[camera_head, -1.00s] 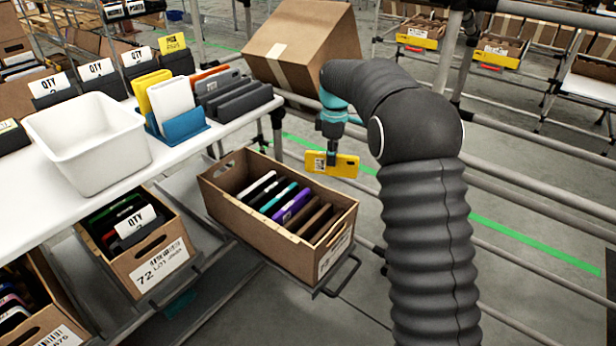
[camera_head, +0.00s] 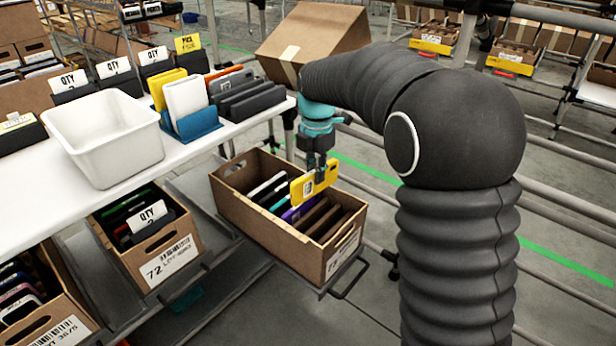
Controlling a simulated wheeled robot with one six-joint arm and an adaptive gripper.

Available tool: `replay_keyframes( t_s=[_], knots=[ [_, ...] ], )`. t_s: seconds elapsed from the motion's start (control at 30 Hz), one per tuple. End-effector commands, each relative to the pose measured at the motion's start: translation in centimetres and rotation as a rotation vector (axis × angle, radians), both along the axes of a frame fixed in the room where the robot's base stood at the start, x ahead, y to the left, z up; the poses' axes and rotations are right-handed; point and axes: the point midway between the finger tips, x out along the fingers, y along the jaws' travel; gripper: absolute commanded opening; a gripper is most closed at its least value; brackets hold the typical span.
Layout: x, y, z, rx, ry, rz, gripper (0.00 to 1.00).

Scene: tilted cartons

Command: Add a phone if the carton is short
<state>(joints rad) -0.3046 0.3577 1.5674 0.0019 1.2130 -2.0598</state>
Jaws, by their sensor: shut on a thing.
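My gripper (camera_head: 319,168) is shut on a yellow phone (camera_head: 314,183) with a white label. It holds the phone tilted above the middle carton, and the phone hides part of the contents. The open brown carton (camera_head: 237,209) sits tilted on a pull-out shelf. It holds a row of several phones on edge: white, teal, purple and brown ones (camera_head: 320,218). Bare carton room shows toward its back left end. I cannot tell whether the phone touches those in the carton.
A white bin (camera_head: 105,137) and QTY cards stand on the white table (camera_head: 40,200). Another phone carton (camera_head: 160,250) marked 72 is left of the middle one; one more (camera_head: 62,325) is at bottom left. A closed box (camera_head: 310,40) leans behind. Metal rails run at right.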

Motion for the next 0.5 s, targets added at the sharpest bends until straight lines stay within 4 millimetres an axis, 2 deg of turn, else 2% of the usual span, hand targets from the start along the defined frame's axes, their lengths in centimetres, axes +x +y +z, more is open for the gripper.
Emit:
replay_keyframes(
  t_s=[0.17, 0.5],
  knots=[
    [-1.4, -0.1, 0.1, 0.000, -0.001, 0.104, 0.00],
    [-1.6, 0.0, -1.0, 0.000, 0.000, 0.117, 0.00]
  ],
)
